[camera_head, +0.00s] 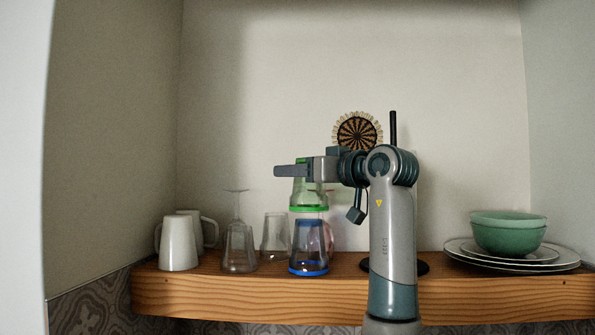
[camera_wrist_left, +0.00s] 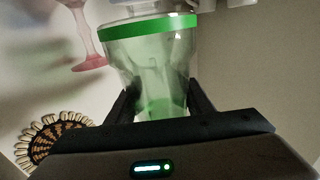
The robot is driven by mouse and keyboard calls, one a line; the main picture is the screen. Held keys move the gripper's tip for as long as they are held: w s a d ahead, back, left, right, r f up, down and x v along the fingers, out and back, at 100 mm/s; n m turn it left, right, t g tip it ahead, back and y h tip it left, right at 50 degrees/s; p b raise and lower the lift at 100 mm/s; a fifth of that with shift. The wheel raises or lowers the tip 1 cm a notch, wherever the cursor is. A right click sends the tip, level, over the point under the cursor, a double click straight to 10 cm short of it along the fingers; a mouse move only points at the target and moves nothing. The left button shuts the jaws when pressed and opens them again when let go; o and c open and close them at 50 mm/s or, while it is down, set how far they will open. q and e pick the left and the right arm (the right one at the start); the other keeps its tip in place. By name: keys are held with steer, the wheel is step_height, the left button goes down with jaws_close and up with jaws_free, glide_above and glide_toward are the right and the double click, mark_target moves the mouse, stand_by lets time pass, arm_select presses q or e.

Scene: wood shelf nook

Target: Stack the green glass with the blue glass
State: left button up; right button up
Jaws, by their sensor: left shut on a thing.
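The green glass (camera_head: 308,193) is clear with a green rim band and is upside down, rim at the bottom. My left gripper (camera_head: 292,171) is shut on its upper, narrow end. In the left wrist view the green glass (camera_wrist_left: 150,50) sits between the two dark fingers. The blue glass (camera_head: 309,245) is clear with a blue rim band and stands upside down on the wooden shelf (camera_head: 230,293). In the head view the green glass is directly above it, rim just over its top. Whether they are lined up in depth I cannot tell. My right gripper is not in view.
Left of the blue glass stand two clear glasses (camera_head: 239,250) (camera_head: 275,236), a stemmed glass (camera_head: 237,205) and white mugs (camera_head: 178,245). A pink glass (camera_head: 328,240) is behind it. Plates (camera_head: 480,259) with green bowls (camera_head: 508,238) are at right. A woven fan (camera_head: 358,133) is behind my arm.

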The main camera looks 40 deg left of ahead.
arm_select(q)
step_height(320, 180, down, 2)
steer(key=shift+f+b, duration=0.25)
steer(key=shift+b, duration=0.55)
steer(key=shift+f+b, duration=0.5)
steer(key=shift+f, duration=0.45)
steer(key=shift+f+b, duration=0.65)
steer(key=o, duration=1.3)
steer(key=shift+d, duration=0.1)
